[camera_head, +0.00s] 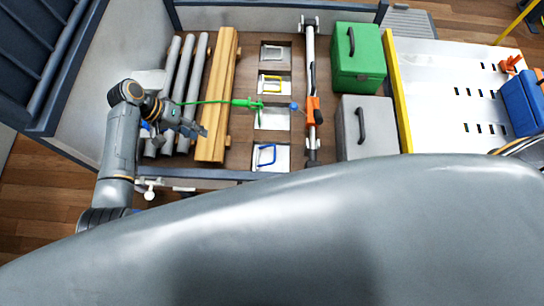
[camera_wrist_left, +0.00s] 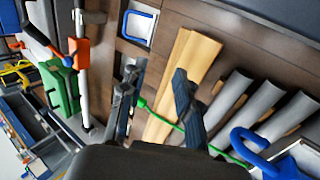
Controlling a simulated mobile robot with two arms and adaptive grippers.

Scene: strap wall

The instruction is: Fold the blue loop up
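The blue loop (camera_head: 266,155) is a small U-shaped bar in the nearest white recessed plate (camera_head: 281,163) of a row on the brown deck. It appears to lie down within the plate; its exact tilt is hard to tell. The loop also shows at the top of the left wrist view (camera_wrist_left: 138,24). My left gripper (camera_head: 203,131) is over the wooden beams, left of the blue loop and apart from it. In the left wrist view its two fingers (camera_wrist_left: 156,92) are spread with nothing held between them. My right gripper does not show.
Wooden beams (camera_head: 217,95) and grey pipes (camera_head: 184,80) lie left. A green strap (camera_head: 215,101) crosses them to a green fitting near the plates. An orange-handled bar (camera_head: 310,75), green box (camera_head: 357,58) and grey box (camera_head: 367,128) stand right. A blue hook (camera_wrist_left: 250,150) is near my left wrist.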

